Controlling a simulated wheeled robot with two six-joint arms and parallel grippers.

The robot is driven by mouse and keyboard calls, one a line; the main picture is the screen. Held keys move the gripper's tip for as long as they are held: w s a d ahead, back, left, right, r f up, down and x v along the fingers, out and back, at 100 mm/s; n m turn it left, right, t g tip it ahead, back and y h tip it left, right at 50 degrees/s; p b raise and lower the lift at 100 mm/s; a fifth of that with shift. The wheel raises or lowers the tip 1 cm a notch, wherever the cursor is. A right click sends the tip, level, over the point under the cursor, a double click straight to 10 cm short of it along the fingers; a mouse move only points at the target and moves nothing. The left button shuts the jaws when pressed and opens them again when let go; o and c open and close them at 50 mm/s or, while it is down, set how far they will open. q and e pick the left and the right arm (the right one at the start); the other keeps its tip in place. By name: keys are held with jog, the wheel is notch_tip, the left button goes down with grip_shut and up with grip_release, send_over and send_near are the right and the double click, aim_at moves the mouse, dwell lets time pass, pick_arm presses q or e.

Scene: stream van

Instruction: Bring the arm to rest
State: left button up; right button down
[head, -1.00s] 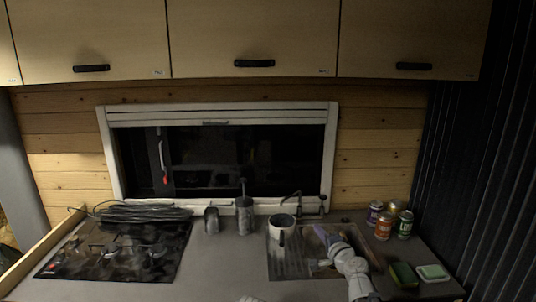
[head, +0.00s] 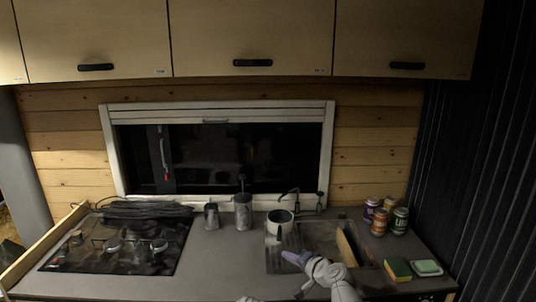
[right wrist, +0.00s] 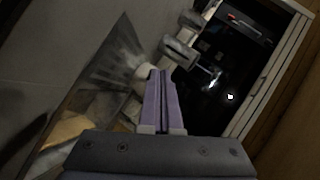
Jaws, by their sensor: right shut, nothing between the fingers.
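My right arm reaches in from the bottom of the head view. Its gripper (head: 290,256), with purple fingers, is over the sink area and points left. In the right wrist view the two purple fingers (right wrist: 160,100) are pressed together with nothing between them. A small white part of what may be my left arm shows at the bottom edge; the left gripper itself is not seen.
The sink (head: 318,236) holds a brown board-like item (head: 346,243). Several cans (head: 400,220) stand to its right, with a sponge (head: 398,268) and a green-white dish (head: 427,267) in front. Two grey canisters (head: 243,212) stand by the window. A stove (head: 120,246) is at left.

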jog(key=s+a+f+n+g, duration=0.1)
jog(key=s, duration=0.1)
jog(key=s+a+f+n+g, duration=0.1)
jog(key=a, duration=0.1)
jog(key=s+a+f+n+g, duration=0.1)
jog(key=s+f, duration=0.1)
jog(key=shift+s+a+f, duration=0.1)
jog(key=shift+s+a, duration=0.15)
jog(key=shift+s, duration=0.05)
jog(key=s+a+f+n+g+h, duration=0.2)
jog(key=s+f+n+g, duration=0.3)
jog(key=s, duration=0.4)
jog(key=s+d+f+n+g+h, duration=0.1)
jog(key=s+d+f+g+h, duration=0.1)
jog(key=s, duration=0.4)
jog(key=s+d+f+n+g+h, duration=0.2)
jog(key=s+d+h, duration=0.2)
jog(key=s, duration=0.2)
jog(key=shift+s+h, duration=0.2)
jog(key=shift+h, duration=0.1)
